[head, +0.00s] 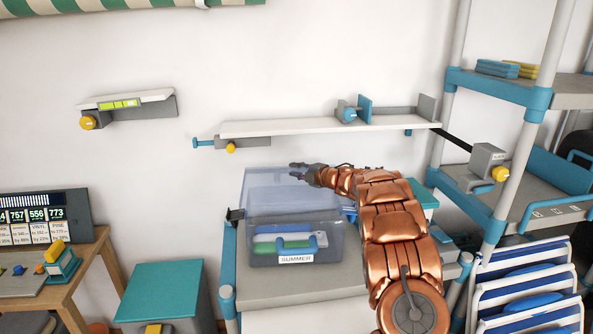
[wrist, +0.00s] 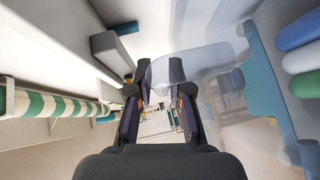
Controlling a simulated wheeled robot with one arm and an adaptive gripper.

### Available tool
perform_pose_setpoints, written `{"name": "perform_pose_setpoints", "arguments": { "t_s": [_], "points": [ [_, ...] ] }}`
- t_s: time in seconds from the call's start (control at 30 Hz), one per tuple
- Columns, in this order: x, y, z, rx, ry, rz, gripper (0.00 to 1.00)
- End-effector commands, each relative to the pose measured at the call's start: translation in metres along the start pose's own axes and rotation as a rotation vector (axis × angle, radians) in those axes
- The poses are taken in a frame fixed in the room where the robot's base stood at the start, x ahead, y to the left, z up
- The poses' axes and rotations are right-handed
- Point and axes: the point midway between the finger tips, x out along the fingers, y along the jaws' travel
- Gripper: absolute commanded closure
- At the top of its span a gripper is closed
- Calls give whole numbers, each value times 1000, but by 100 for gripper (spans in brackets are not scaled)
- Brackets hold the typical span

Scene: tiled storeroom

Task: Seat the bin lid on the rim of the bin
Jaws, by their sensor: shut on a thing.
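The bin (head: 328,244) is a clear grey-blue box with a "SUMMER" label on its front. It stands on the grey top of a low unit. The bin lid (head: 268,186) is a clear pane that stands tilted up above the back of the bin, so the bin's top is open. My gripper (head: 297,171) is at the lid's upper right edge and is shut on it. In the wrist view the lid (wrist: 205,68) passes between the fingers of my gripper (wrist: 158,88). The lid's lower edge is hard to tell from the bin's back wall.
Rolled blue, white and green items (head: 285,240) lie inside the bin. A white wall shelf (head: 300,127) runs just above the lid and my gripper. A shelving rack (head: 500,95) stands to the right, with folded striped chairs (head: 525,285) below. A teal-lidded box (head: 160,290) stands at lower left.

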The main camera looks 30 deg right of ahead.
Motion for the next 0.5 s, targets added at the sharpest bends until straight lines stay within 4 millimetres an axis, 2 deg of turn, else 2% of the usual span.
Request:
{"name": "perform_pose_setpoints", "arguments": {
  "t_s": [0.1, 0.5],
  "points": [
    [1, -12, 3, 1, -2, 1, 100],
    [6, -40, 6, 0, -1, 1, 100]
  ]
}}
